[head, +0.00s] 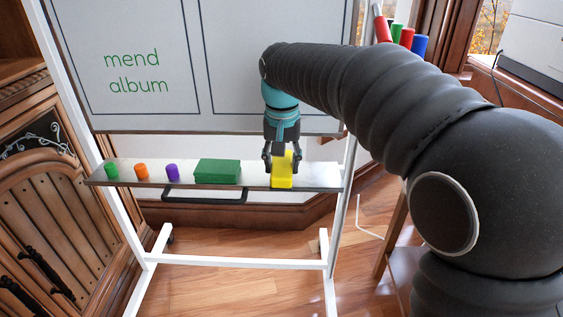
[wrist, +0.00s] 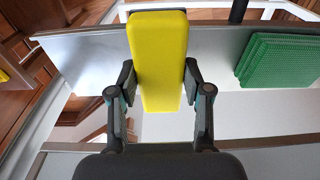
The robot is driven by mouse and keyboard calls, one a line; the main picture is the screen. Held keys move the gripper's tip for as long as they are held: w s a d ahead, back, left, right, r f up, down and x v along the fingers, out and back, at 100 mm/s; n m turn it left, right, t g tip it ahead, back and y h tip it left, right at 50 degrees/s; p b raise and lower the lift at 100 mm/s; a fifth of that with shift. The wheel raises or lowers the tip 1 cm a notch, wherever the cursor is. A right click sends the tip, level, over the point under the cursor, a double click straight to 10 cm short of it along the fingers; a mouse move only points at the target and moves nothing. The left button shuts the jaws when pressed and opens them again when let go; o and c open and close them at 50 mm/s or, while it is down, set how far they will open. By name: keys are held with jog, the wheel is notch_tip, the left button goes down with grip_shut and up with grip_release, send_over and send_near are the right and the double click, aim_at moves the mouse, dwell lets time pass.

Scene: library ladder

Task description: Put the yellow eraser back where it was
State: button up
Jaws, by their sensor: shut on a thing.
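The yellow eraser (head: 282,169) is at the right part of the whiteboard's tray (head: 262,178) in the head view. My gripper (head: 281,160) is above it, pointing down, with its fingers shut on the eraser's sides. In the wrist view the yellow eraser (wrist: 158,60) stands between the two fingers (wrist: 160,95), over the tray (wrist: 85,62). I cannot tell whether its lower end touches the tray. The side of the eraser facing away from the cameras is hidden.
On the tray to the left are a green block (head: 217,171), which also shows in the wrist view (wrist: 280,60), and purple (head: 172,172), orange (head: 141,171) and green (head: 111,170) pieces. The whiteboard (head: 200,60) rises behind. Coloured cylinders (head: 406,38) stand at upper right.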

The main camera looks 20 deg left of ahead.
aim_at(283, 167)
jog(key=o, duration=1.2)
notch_tip(283, 167, up, 12)
jog(key=s+p, duration=0.1)
jog(key=p, duration=0.1)
jog(key=shift+d+p, duration=0.15)
jog(key=shift+p, duration=0.25)
jog(key=shift+d, duration=0.15)
